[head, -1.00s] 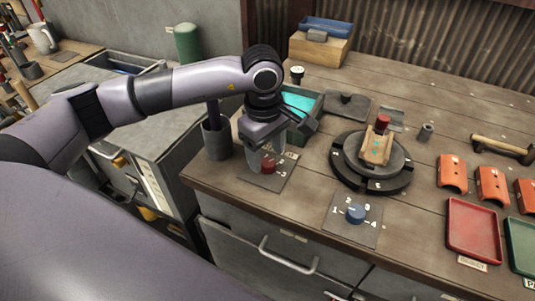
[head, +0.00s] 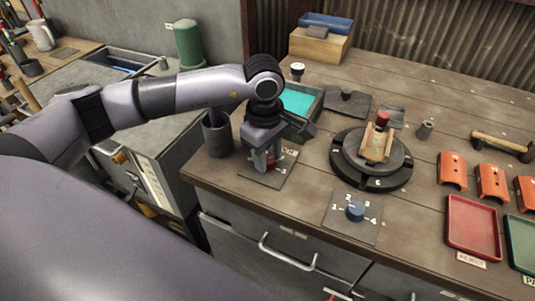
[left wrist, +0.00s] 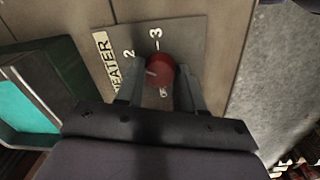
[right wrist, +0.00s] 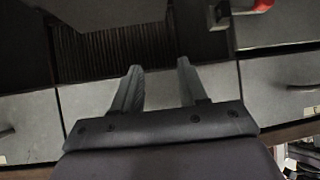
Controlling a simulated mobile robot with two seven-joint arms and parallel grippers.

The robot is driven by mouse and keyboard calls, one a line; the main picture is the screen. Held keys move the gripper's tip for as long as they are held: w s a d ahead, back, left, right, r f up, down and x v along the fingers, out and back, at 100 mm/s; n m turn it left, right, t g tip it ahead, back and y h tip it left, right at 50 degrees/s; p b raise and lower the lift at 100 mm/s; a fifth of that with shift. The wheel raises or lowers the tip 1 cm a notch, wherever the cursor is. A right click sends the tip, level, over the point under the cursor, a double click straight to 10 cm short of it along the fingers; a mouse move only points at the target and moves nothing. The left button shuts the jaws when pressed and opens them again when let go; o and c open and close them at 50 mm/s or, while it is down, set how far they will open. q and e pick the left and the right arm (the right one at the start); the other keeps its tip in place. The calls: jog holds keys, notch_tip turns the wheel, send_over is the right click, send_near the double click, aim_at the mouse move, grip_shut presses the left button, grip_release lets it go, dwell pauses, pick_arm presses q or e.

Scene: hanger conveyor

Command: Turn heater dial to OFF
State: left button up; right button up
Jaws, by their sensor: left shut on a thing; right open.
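The red heater dial (head: 271,160) sits on a grey plate (head: 282,182) at the workbench's left front corner. In the left wrist view the dial (left wrist: 160,70) shows a white pointer mark facing left, below the "2". The "HEATER" label, "2" and "3" are readable; a label below the dial is partly hidden by it and the fingers. My left gripper (head: 266,161) is shut on the dial from above, with one finger on each side in the left wrist view (left wrist: 160,76). My right gripper (right wrist: 157,68) is open and empty in front of grey drawers.
A blue numbered dial (head: 355,211) on its own plate stands to the right. A round turntable (head: 345,162) is behind it. A teal-filled bin (head: 318,102) and a dark cup (head: 217,138) stand close to the left gripper. A red tray (head: 473,228) lies farther right.

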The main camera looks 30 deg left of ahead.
pick_arm(q)
jog(key=shift+f+n+b, duration=0.1)
jog(key=shift+n+b, duration=0.8)
jog(key=shift+n, duration=0.3)
jog(key=n+b, duration=0.1)
jog(key=n, duration=0.1)
jog(key=shift+n+b, duration=0.3)
jog(key=shift+n, duration=0.1)
jog(key=n+b, duration=0.1)
jog(key=n, duration=0.2)
jog(key=shift+d+n+b, duration=0.1)
jog(key=shift+n+b, duration=0.2)
jog(key=n+b, duration=0.1)
jog(key=n, duration=0.1)
jog(key=shift+n+y, duration=0.3)
jog(key=n, duration=0.2)
jog(key=shift+n+b, duration=0.4)
jog(key=n, duration=0.3)
jog(key=shift+w+n+b, duration=0.1)
jog(key=shift+n+b, duration=0.2)
jog(key=shift+n, duration=0.1)
jog(key=shift+r+n+g, duration=0.2)
jog(key=shift+n+g, duration=0.1)
jog(key=shift+n, duration=2.5)
